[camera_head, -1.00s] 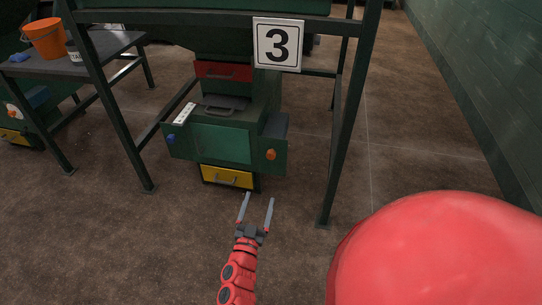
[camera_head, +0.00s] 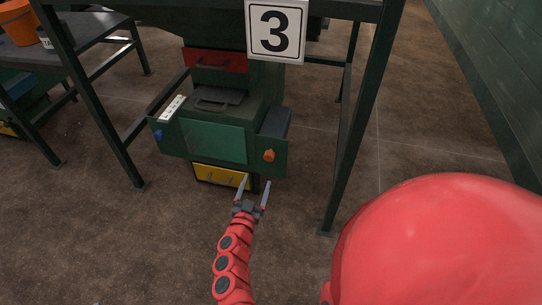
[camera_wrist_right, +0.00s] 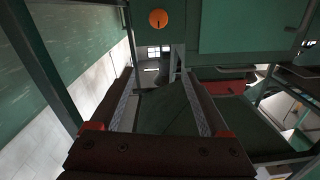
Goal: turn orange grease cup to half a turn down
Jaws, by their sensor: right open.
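The orange grease cup (camera_head: 269,155) sits on the right part of the green machine's front. It also shows as an orange disc with a dark mark near the top of the right wrist view (camera_wrist_right: 158,18). My right gripper (camera_head: 254,186) is open and empty, with its two fingers pointing up toward the machine. It is below and slightly left of the cup in the head view, apart from it. In the right wrist view the open fingers (camera_wrist_right: 160,105) frame no object, and the cup lies beyond them. My left gripper is not in view.
The green machine (camera_head: 214,140) has a blue knob (camera_head: 158,135) at left, a yellow drawer (camera_head: 220,175) below and a red drawer (camera_head: 215,60) above. Dark frame legs (camera_head: 352,130) flank it under the number 3 sign (camera_head: 276,31). A table (camera_head: 75,40) with an orange bucket (camera_head: 18,24) stands left.

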